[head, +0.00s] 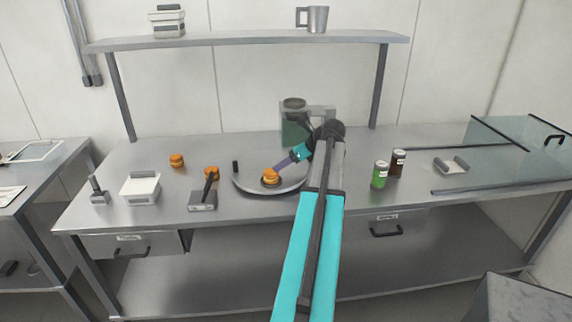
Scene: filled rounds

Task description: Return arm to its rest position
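My arm reaches in from the bottom of the head view and bends at its dark elbow above the worktop. From there its purple and turquoise end slopes down to the left. My gripper (277,170) is at the low end, over the round grey plate (293,188). It is right at an orange round (270,174), which sits on something dark. The fingers are too small and covered to tell whether they are open or touch the round.
Two more orange rounds (176,160) stand left of the plate, one behind a dark-handled metal tool (203,199). A grey-green machine (297,120) is behind my elbow. Green (380,175) and brown (397,163) jars stand right. A shelf (245,40) spans above; glass panels (515,150) stand far right.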

